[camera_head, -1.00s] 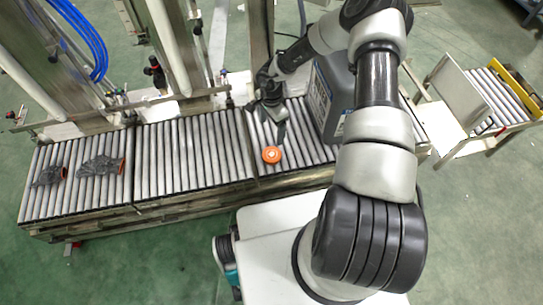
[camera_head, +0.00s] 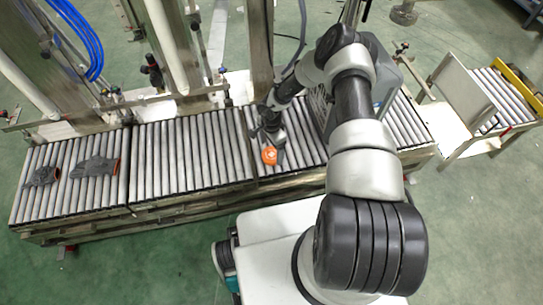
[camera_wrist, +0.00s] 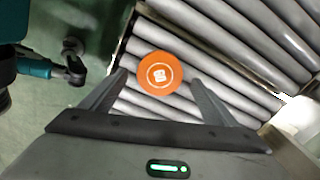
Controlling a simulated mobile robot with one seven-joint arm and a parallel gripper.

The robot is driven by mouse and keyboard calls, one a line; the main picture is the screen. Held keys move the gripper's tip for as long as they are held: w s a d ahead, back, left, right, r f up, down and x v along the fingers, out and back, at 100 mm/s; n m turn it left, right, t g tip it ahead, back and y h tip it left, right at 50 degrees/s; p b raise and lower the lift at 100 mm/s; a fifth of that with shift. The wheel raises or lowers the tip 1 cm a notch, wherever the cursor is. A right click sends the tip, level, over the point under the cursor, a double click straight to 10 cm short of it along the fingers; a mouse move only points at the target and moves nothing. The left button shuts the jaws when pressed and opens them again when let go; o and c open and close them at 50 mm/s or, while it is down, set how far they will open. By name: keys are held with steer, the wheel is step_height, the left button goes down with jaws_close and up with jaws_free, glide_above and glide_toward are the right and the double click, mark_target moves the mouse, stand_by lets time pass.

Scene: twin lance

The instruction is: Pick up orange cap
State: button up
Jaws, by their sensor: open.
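The orange cap (camera_head: 269,155) is round with a pale mark on top and lies on the grey rollers of the conveyor (camera_head: 190,155), near its front edge. In the wrist view the orange cap (camera_wrist: 159,73) sits between and just beyond the fingertips. My gripper (camera_head: 274,143) is low over the rollers at the cap. In the wrist view my gripper (camera_wrist: 158,80) is open, with one finger on each side of the cap. I cannot tell whether a finger touches it.
Dark gloves (camera_head: 95,166) lie on the rollers at left. Metal posts (camera_head: 262,50) rise behind the conveyor. A side cart (camera_head: 450,105) stands at right. The middle rollers are clear.

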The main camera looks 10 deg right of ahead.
mark_target(271, 156)
step_height(271, 156, down, 3)
steer(key=shift+r, duration=0.15)
steer(key=c, duration=1.1)
